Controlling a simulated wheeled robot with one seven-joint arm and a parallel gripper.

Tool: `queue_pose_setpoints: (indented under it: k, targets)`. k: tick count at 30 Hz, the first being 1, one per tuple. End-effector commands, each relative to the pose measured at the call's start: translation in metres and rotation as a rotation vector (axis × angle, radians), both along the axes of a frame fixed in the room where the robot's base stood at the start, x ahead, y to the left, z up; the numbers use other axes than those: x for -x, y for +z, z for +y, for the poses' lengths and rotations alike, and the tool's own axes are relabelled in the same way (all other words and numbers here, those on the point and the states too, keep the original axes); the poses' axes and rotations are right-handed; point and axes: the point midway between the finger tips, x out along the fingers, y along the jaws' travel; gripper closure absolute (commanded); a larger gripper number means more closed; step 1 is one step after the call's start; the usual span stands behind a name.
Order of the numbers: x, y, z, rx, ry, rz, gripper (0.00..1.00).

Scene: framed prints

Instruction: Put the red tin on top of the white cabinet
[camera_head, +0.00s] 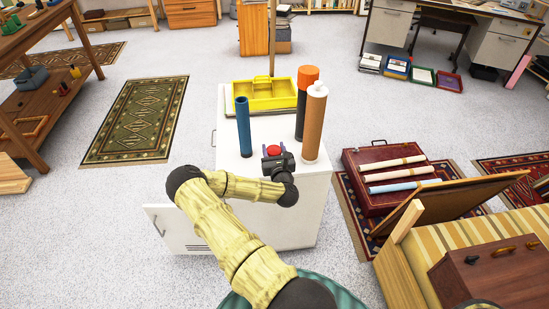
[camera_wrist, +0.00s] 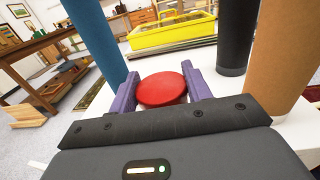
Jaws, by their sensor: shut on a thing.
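The red tin (camera_wrist: 163,89) is between the two purple fingers of my gripper (camera_wrist: 163,92) in the wrist view. Its round red top faces up, and its lower part is mostly hidden by my gripper. In the head view the red tin (camera_head: 274,150) shows just beyond my gripper (camera_head: 275,158), over the top of the white cabinet (camera_head: 230,158). My gripper is shut on the tin. I cannot tell whether the tin touches the cabinet top. The cabinet's door (camera_head: 172,228) hangs open at its lower left.
On the cabinet top stand a blue tube (camera_head: 243,127), a brown tube (camera_head: 314,125) and a black tube with an orange top (camera_head: 306,80). A yellow tray (camera_head: 265,103) lies at the back. A dark red case (camera_head: 375,197) with rolls is on the right.

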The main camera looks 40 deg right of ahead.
Motion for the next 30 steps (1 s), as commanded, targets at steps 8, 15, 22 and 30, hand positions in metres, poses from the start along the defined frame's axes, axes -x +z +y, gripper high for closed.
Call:
queue_pose_setpoints:
  k: [8, 15, 22, 30]
  targets:
    - [0.001, 0.042, -0.001, 0.001, -0.003, 0.000, 0.82]
    - [0.001, 0.045, -0.002, 0.000, -0.003, -0.001, 0.82]
    - [0.001, 0.044, -0.002, 0.001, -0.004, 0.000, 0.82]
    - [-0.001, 0.051, 0.005, -0.001, 0.005, 0.000, 0.82]
